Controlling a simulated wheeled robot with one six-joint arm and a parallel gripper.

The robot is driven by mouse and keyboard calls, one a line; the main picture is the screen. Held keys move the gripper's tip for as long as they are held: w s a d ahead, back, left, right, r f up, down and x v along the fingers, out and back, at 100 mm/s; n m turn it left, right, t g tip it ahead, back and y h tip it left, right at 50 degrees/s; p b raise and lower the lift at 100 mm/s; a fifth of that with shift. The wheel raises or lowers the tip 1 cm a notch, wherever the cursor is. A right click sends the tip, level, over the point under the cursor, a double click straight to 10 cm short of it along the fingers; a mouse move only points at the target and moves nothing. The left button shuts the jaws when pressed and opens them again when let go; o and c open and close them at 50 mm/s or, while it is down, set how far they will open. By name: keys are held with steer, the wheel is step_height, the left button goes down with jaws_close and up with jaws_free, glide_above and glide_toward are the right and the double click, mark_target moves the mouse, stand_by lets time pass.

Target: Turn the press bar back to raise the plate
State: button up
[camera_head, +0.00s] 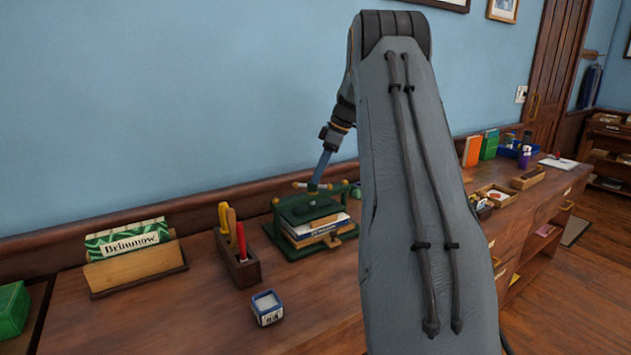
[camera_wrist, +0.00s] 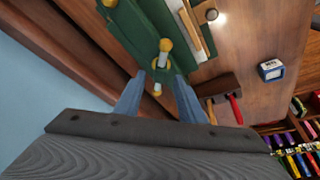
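The book press (camera_head: 310,222) is dark green and stands on the wooden counter near the wall. Its press bar (camera_head: 321,187) crosses the top and has brass-coloured ends. Under its green plate (camera_head: 312,211) lies a stack of books (camera_head: 318,232). My gripper (camera_head: 317,182) points down at the bar from above. In the wrist view, my gripper's two blue fingers (camera_wrist: 160,80) are spread apart, with a brass bar end (camera_wrist: 165,45) in line with the gap between them. I cannot tell whether a finger touches the bar. My arm hides the area right of the press.
A wooden tool holder (camera_head: 240,262) stands close left of the press, with a small blue-and-white box (camera_head: 267,307) in front. A wooden rack (camera_head: 138,268) with green packs is farther left. Wooden trays (camera_head: 497,195) lie to the right.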

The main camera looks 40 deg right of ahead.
steer(key=shift+b+v, duration=0.35)
steer(key=shift+v, duration=1.95)
steer(key=s+a+f+m+g+h, duration=0.1)
steer(key=s+a+f+m, duration=0.25)
steer(key=a, duration=0.75)
steer(key=s+a+f+m+g+h, duration=0.15)
steer(key=s+a+f, duration=0.3)
steer(key=a, duration=0.75)
steer(key=s+a+f+m, duration=0.1)
steer(key=s+a, duration=0.3)
steer(key=s, duration=0.4)
steer(key=s+a+f+m, duration=0.2)
steer(key=s+a+f, duration=0.2)
steer(key=s, duration=0.3)
steer(key=s+a+f+m, duration=0.1)
steer(key=s+a+f, duration=0.1)
steer(key=s+a, duration=0.4)
steer(key=s+h, duration=0.1)
steer(key=s, duration=0.1)
steer(key=shift+s+a+f, duration=0.2)
steer(key=shift+s+a, duration=0.05)
steer(key=shift+s, duration=0.1)
